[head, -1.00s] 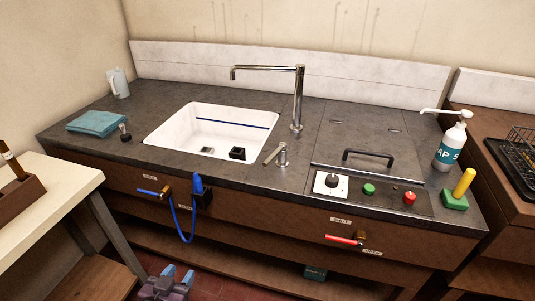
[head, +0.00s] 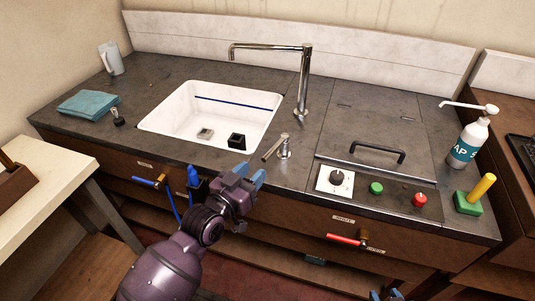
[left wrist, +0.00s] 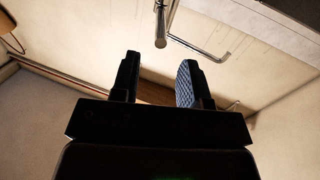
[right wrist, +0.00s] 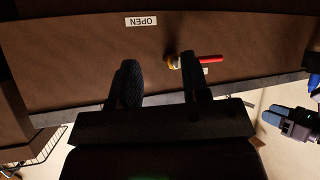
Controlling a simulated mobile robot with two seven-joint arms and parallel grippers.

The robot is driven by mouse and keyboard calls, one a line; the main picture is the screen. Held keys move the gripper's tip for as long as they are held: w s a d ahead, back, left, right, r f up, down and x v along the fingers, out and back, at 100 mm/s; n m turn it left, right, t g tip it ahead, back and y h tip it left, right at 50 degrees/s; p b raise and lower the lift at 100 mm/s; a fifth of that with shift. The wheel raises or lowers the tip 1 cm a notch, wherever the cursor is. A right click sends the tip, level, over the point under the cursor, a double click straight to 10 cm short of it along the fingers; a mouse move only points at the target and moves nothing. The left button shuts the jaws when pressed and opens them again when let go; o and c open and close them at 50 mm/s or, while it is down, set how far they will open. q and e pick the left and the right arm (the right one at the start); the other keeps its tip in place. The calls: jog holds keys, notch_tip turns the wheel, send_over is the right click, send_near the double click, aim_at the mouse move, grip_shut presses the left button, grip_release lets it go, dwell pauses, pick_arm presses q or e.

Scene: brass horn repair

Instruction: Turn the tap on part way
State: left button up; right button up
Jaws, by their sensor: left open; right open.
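The chrome tap has a tall spout (head: 303,85) reaching left over the white sink (head: 190,143). Its short lever handle (head: 275,147) stands on the counter at the sink's right front corner, angled to the front left. My left gripper (head: 247,178) is open and empty at the counter's front edge, just in front of the lever and apart from it. In the left wrist view a metal rod that looks like the lever (left wrist: 161,28) shows beyond the open fingers (left wrist: 157,62). My right gripper (right wrist: 160,88) is open and empty in front of the cabinet.
A blue nozzle (head: 194,176) and a blue-handled valve (head: 148,181) are left of my left gripper. A red-handled valve (head: 345,240) is on the cabinet front. A black handle (head: 377,152), dial (head: 336,179) and buttons lie right of the lever. A soap bottle (head: 470,142) stands farther right.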

aim_at(268, 153)
pick_arm(q)
jog(key=x, duration=0.7)
jog(key=shift+w+d, duration=0.15)
jog(key=shift+w, duration=0.1)
grip_shut()
